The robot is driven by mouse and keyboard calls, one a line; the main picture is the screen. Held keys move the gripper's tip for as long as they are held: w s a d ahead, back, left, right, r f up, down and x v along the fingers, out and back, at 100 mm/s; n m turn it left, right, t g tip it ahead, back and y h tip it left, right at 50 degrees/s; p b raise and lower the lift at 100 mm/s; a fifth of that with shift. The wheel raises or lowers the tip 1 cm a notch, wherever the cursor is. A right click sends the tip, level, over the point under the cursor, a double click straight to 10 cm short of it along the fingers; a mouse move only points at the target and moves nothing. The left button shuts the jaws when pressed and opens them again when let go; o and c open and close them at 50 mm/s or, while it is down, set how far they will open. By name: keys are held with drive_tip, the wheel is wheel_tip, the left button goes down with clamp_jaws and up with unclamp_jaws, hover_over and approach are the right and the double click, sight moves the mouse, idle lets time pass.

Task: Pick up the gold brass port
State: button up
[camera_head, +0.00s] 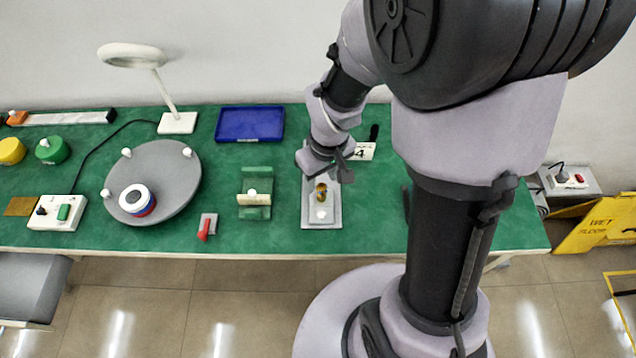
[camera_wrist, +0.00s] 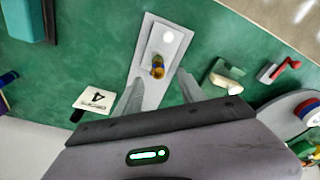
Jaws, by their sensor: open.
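The gold brass port (camera_head: 321,190) stands on a light grey plate (camera_head: 309,218) on the green table, just behind a white round knob (camera_head: 321,213). In the wrist view the brass port (camera_wrist: 158,68) shows gold with a dark reddish patch, on the same plate (camera_wrist: 146,98). My gripper (camera_head: 330,172) is just behind the port and above the table. In the wrist view my gripper (camera_wrist: 157,82) is open and empty, its two fingers spread to either side of the plate's near end, with the port beyond and between them. I cannot tell the exact height gap.
A green fixture (camera_head: 254,208) stands left of the plate, with a red-handled switch (camera_head: 205,228) and a grey turntable (camera_head: 176,170) farther left. A blue tray (camera_head: 249,124) lies behind. A card marked 4 (camera_head: 364,151) is close to my gripper.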

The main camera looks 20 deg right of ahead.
sight(322, 186)
wheel_tip(322, 186, down, 5)
drive_tip(key=b, duration=0.2)
drive_tip(key=shift+w+d+b, duration=0.1)
drive_tip(key=shift+w+b, duration=0.05)
drive_tip(key=shift+b, duration=0.2)
drive_tip(key=shift+r, duration=0.2)
clamp_jaws()
drive_tip(key=shift+r, duration=0.1)
